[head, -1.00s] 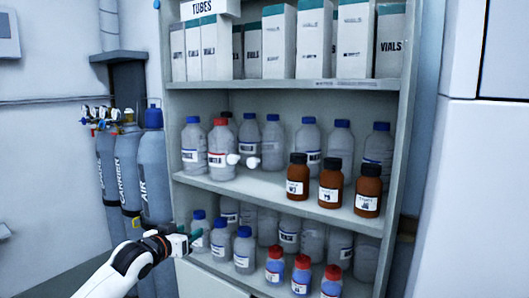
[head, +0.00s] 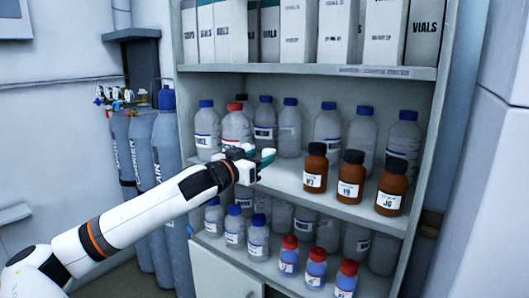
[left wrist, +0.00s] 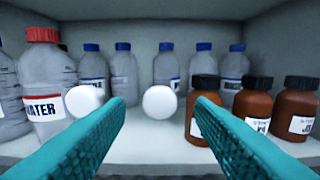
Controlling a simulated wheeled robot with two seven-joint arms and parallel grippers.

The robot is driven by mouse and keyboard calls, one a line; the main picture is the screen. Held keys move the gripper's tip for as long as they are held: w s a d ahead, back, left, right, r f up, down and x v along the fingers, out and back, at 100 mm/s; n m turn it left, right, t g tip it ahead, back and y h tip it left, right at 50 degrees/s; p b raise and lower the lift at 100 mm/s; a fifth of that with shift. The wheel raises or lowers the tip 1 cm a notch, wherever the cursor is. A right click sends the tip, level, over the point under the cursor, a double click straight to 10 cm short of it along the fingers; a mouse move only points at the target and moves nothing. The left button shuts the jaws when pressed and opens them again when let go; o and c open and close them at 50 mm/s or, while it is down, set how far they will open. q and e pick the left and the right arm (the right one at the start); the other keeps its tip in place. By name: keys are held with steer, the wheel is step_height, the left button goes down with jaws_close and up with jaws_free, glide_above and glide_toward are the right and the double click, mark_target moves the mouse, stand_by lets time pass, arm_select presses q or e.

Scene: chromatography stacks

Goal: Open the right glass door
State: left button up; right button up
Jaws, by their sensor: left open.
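Two round white knobs sit side by side in front of the middle shelf in the left wrist view, the left knob (left wrist: 85,100) and the right knob (left wrist: 160,102). They appear to be the glass doors' knobs; the clear panes cannot be made out. The knobs' closeness suggests both doors are shut. My left gripper (head: 264,161) is in front of the middle shelf and hides the knobs in the head view. Its teal fingers (left wrist: 163,112) are open, with the right knob showing between the tips and the left knob outside them. Contact is not visible. My right gripper is not in view.
Behind the knobs, the middle shelf (head: 330,197) holds clear bottles, a red-capped water bottle (left wrist: 46,90) and brown bottles (head: 351,177). Boxes stand above and smaller bottles below. Grey gas cylinders (head: 170,180) stand left of the cabinet. A white wall unit (head: 500,150) stands close on the right.

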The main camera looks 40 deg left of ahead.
mark_target(266, 153)
arm_select(q)
steer(key=shift+w+a+r+p, duration=0.1)
steer(key=shift+w+r+p, duration=0.05)
steer(key=shift+w+p, duration=0.3)
steer(key=shift+w+a+r+p, duration=0.15)
steer(key=shift+w+p, duration=0.15)
steer(key=shift+w, duration=0.15)
steer(key=shift+w+f, duration=0.15)
steer(key=shift+w, duration=0.3)
steer(key=shift+w+f+p, duration=0.1)
steer(key=shift+w+p, duration=0.1)
steer(key=shift+p, duration=0.1)
jaws_close()
steer(key=shift+d, duration=0.1)
